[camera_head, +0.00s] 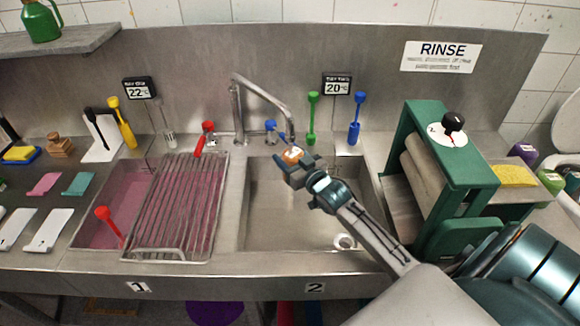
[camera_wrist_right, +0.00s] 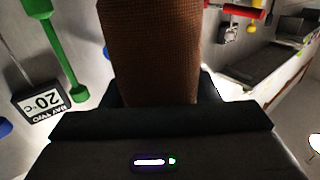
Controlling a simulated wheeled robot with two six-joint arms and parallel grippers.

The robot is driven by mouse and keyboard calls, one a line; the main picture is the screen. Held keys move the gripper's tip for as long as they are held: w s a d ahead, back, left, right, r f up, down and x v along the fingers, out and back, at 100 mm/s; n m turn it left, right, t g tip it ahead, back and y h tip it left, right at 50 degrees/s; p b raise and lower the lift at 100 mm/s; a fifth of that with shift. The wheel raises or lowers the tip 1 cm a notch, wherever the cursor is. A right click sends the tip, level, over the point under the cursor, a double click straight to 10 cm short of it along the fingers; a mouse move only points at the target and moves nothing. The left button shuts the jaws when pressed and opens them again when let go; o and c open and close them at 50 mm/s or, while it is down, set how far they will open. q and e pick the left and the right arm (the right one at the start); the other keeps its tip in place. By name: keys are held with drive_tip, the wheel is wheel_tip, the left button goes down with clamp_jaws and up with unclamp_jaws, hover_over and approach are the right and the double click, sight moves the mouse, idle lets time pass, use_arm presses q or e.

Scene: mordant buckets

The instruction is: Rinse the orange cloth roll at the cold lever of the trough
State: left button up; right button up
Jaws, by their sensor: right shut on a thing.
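My right gripper (camera_head: 297,165) is over the back part of the right-hand basin (camera_head: 262,215) of the steel trough, shut on the orange cloth roll (camera_head: 292,154). The roll's end shows between the jaws, near the spout of the tap (camera_head: 262,92). In the right wrist view the roll (camera_wrist_right: 150,50) looks brown-orange and stands out from the jaws (camera_wrist_right: 155,108). The blue cold lever (camera_head: 271,126) is behind the gripper, to its left, apart from it. The red lever (camera_head: 204,137) is further left. I see no water stream. My left gripper is not in view.
A wire rack (camera_head: 175,205) lies partly over the left basin with pink liquid (camera_head: 120,200). A green roller press (camera_head: 450,150) stands at the right. Green (camera_head: 313,115) and blue (camera_head: 356,118) long-handled tools stand along the back ledge. The right basin's front is clear.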

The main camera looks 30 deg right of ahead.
drive_tip(key=shift+a, duration=0.15)
drive_tip(key=shift+w+a, duration=0.1)
drive_tip(key=shift+a, duration=0.2)
drive_tip(key=shift+d+r, duration=0.1)
drive_tip(key=shift+d, duration=0.05)
drive_tip(key=shift+d+p, duration=0.3)
drive_tip(key=shift+d, duration=0.05)
drive_tip(key=shift+a, duration=0.5)
drive_tip(key=shift+d, duration=0.2)
